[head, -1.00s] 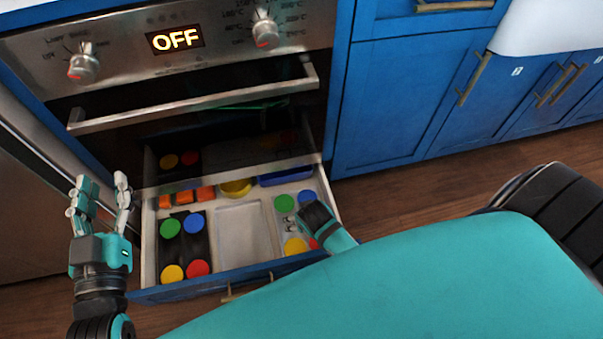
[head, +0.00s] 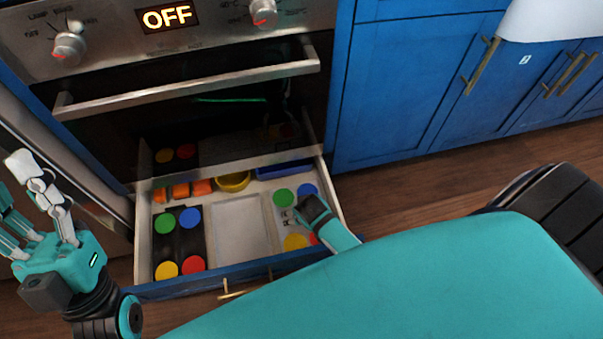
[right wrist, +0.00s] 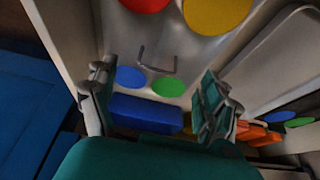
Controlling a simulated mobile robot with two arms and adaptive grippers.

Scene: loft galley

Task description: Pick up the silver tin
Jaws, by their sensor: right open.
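The drawer under the oven holds two silvery things. One is a pale silver carrier (head: 293,225) at the right, with green, blue, yellow and red lids and a thin handle (right wrist: 157,66). The other is a flat rectangular silver tin (head: 240,228) in the middle. Which one the task names, I cannot tell. My right gripper (head: 300,213) is open above the carrier and partly hides it. In the right wrist view its fingers are apart on both sides of the handle. My left gripper (head: 28,205) is open and empty at the left edge, outside the drawer.
The drawer (head: 145,240) stands open. A black carrier (head: 180,243) with coloured lids is at its left. Orange blocks (head: 181,190), a yellow round thing (head: 233,182) and a blue box (head: 285,170) lie at the back. The oven handle (head: 190,87) juts out above.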

